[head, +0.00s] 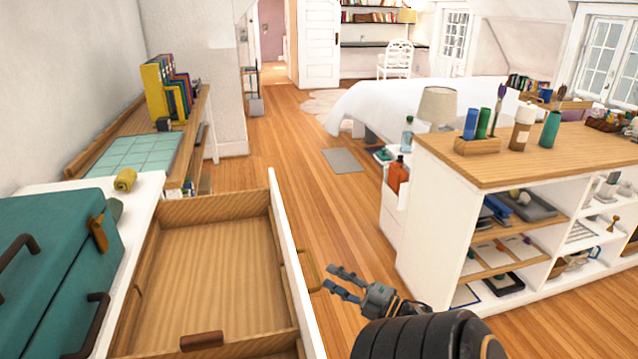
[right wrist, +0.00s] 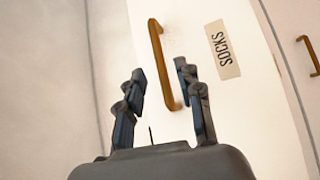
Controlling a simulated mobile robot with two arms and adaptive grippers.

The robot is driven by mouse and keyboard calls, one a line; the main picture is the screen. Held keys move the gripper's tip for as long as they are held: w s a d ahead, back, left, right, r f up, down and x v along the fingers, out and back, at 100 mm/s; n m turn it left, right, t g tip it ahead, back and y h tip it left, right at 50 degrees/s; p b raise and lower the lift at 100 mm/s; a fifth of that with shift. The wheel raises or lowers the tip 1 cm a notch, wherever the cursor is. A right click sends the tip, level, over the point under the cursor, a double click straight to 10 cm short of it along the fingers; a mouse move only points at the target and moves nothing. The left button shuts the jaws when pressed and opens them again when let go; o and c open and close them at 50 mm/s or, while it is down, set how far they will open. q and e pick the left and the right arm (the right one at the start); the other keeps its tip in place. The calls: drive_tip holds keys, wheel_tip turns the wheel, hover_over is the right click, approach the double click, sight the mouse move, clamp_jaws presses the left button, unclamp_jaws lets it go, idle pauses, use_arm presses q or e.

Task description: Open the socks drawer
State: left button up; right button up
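The socks drawer stands pulled out at the lower left of the head view, its wooden inside (head: 215,270) largely bare. Its white front (head: 291,255) carries a brass-coloured handle (head: 309,270). In the right wrist view the handle (right wrist: 160,65) shows beside a "SOCKS" label (right wrist: 223,50). My right gripper (head: 333,279) is just right of the handle, fingers apart and pointing at it. In the right wrist view the open fingers (right wrist: 160,80) have the handle's lower part in line between them; it looks ungripped. My left gripper is out of view.
A teal case (head: 55,265) and a rolled yellow item (head: 125,180) sit on the white top beside the drawer. A white shelf unit (head: 440,225) with a wooden top stands to the right. Wooden floor (head: 320,215) lies clear between them. Another handle (right wrist: 308,55) is on the neighbouring front.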

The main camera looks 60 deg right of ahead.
drive_tip(key=shift+s+a+f, duration=0.15)
drive_tip(key=shift+s+f, duration=0.05)
drive_tip(key=shift+s, duration=1.1)
drive_tip(key=shift+s+a+f, duration=0.1)
drive_tip(key=shift+s+f, duration=0.05)
drive_tip(key=shift+s, duration=1.15)
